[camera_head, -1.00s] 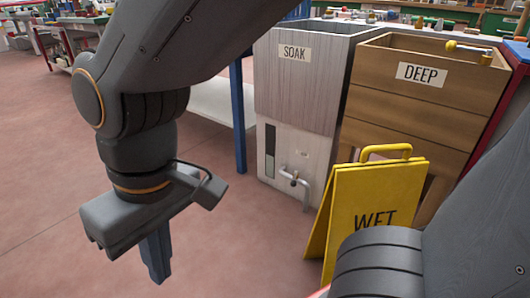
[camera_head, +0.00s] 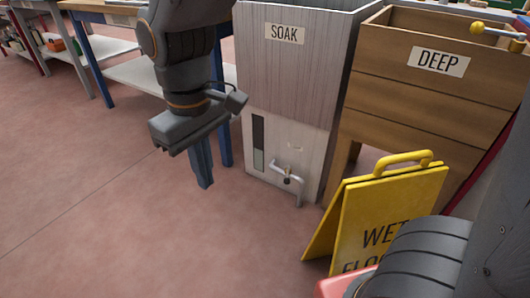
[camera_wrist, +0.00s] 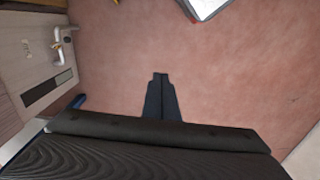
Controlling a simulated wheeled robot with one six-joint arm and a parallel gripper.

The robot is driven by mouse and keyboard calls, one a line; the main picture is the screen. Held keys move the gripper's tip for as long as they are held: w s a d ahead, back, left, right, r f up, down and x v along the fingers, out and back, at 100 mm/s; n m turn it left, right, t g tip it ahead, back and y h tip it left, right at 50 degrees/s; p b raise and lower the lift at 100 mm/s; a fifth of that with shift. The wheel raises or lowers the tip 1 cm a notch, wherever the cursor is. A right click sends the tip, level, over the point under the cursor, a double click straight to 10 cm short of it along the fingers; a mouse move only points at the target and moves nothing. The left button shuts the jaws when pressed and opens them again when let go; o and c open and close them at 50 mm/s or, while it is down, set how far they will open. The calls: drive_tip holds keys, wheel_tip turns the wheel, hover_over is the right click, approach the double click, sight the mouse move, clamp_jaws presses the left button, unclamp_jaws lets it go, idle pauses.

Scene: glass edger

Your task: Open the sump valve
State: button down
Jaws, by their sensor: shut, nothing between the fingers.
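A metal pipe with a small valve (camera_head: 288,179) sticks out low on the front of the cabinet under the SOAK tub (camera_head: 300,75). The valve also shows at the upper left of the wrist view (camera_wrist: 62,36). I cannot tell from its handle whether it is open or shut. My gripper (camera_head: 205,184) points down in front of and left of the SOAK cabinet, apart from the valve. Its fingers are together and empty, over bare floor in the wrist view (camera_wrist: 160,76).
A yellow wet-floor sign (camera_head: 385,215) stands on the floor right of the valve. A wooden DEEP tub (camera_head: 425,95) stands behind it, with a yellow-knobbed lever (camera_head: 478,27) on top. A workbench (camera_head: 115,62) is at the back left. The floor at left is clear.

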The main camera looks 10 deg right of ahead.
sight(288, 175)
drive_tip(key=w+d+f+n+h+p, duration=0.2)
drive_tip(key=w+d+f+n, duration=0.15)
drive_tip(key=w+f, duration=0.75)
drive_tip(key=w+d+f+n+h+p, duration=0.15)
drive_tip(key=w+d+f, duration=0.45)
drive_tip(key=w, duration=0.9)
drive_tip(key=w+d+f+n+h+b, duration=0.1)
drive_tip(key=d+f, duration=0.5)
drive_tip(key=f, duration=0.3)
drive_tip(key=w+d+f+n+g+h+b, duration=0.1)
drive_tip(key=d+f+b, duration=0.1)
drive_tip(key=d+f, duration=0.5)
drive_tip(key=shift+w+f, duration=0.15)
drive_tip(key=shift+f, duration=1.05)
drive_tip(key=shift+d, duration=0.1)
